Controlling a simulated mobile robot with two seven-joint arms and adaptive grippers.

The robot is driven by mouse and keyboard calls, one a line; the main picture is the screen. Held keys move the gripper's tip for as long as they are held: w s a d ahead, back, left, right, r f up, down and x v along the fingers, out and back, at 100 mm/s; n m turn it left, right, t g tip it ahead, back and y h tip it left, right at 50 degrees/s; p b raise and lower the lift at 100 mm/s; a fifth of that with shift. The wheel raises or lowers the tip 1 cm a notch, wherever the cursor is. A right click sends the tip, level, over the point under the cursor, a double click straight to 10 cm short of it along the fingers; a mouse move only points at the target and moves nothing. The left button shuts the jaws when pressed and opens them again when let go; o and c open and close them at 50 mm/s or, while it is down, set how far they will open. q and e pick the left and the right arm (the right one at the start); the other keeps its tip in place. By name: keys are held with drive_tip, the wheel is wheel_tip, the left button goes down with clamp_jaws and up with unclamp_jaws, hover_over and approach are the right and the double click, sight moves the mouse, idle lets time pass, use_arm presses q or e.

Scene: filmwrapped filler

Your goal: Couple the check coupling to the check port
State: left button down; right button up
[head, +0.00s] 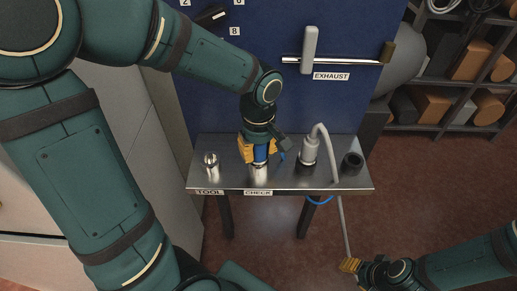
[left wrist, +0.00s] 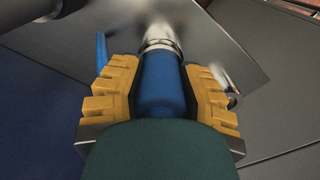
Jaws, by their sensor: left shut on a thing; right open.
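The check coupling (head: 261,153) is a blue cylinder with a blue hose at its side. My left gripper (head: 258,152) is shut on it from above, with yellow fingers on both sides; the coupling also shows in the left wrist view (left wrist: 160,85) between the fingers (left wrist: 160,100). The check port (head: 259,172) is a silver fitting on the shelf above the CHECK label. The coupling is upright in line with the port, and its lower end meets the silver fitting; I cannot tell whether it is locked. My right gripper (head: 350,266) is low at the right, open, near a grey hose.
The metal shelf (head: 350,183) also carries the silver TOOL port (head: 211,163), a grey coupling with a hose (head: 309,150) and a dark round socket (head: 352,162). Behind is a blue panel (head: 225,90) with an EXHAUST lever (head: 310,50). Storage racks stand at the right.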

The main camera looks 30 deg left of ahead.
use_arm(q)
drive_tip(key=c, duration=0.6)
unclamp_jaws()
wheel_tip(320, 180, up, 12)
drive_tip(key=shift+s, duration=0.1)
